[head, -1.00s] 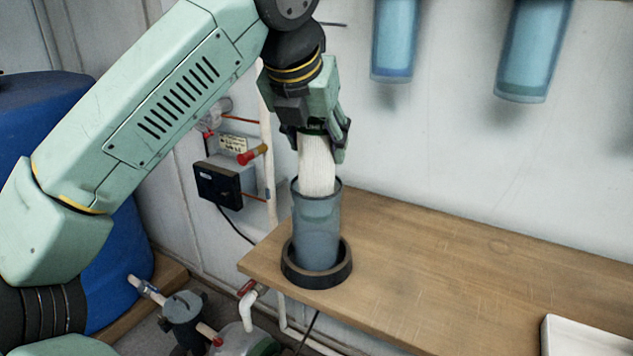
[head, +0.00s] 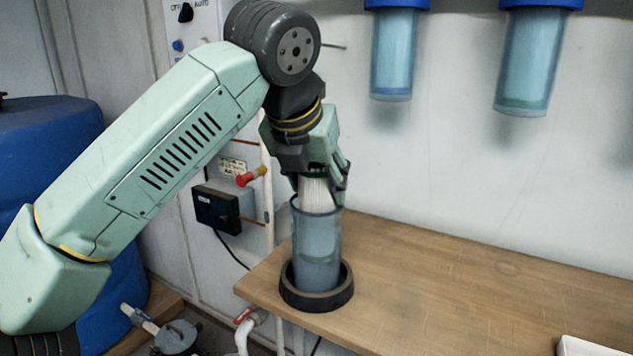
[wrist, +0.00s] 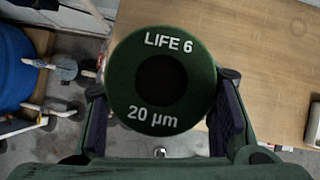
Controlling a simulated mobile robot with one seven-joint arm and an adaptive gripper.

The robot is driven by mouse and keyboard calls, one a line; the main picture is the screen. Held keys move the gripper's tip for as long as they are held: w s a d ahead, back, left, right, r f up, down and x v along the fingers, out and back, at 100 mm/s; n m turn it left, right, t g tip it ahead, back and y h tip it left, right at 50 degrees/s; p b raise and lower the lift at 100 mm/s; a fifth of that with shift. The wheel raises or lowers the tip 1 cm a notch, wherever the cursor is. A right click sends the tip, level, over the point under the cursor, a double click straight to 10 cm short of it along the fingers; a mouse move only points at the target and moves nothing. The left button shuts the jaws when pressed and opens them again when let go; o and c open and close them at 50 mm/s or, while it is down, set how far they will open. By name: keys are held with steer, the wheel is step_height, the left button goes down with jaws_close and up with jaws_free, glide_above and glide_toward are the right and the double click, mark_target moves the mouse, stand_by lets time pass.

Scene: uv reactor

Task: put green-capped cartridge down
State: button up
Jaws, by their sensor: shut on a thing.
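The green-capped cartridge (head: 317,194) is white and upright, its lower part inside a clear bluish cup (head: 317,244). Its green cap (wrist: 183,56) fills the middle of the wrist view and reads "LIFE 6" and "20 µm". My gripper (head: 322,184) is shut on the cartridge near its top, just above the cup's rim. The cup stands in a black ring holder (head: 318,300) on the wooden bench. The cartridge's lower end shows only faintly through the cup wall, and I cannot tell whether it rests on the bottom.
The wooden bench (head: 450,290) is clear to the right, with a white tray (head: 590,346) at its right edge. Two blue filter housings (head: 393,55) (head: 527,60) hang on the wall. A blue barrel (head: 50,135) and pipes stand at left.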

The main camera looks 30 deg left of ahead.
steer(key=o, duration=1.2)
steer(key=shift+f, duration=0.45)
steer(key=shift+o, duration=0.2)
steer(key=shift+r, duration=0.1)
steer(key=shift+r, duration=0.15)
steer(key=p+v, duration=0.7)
steer(key=v, duration=0.6)
steer(key=shift+w+r, duration=0.2)
steer(key=shift+w, duration=0.2)
steer(key=shift+a+r, duration=0.1)
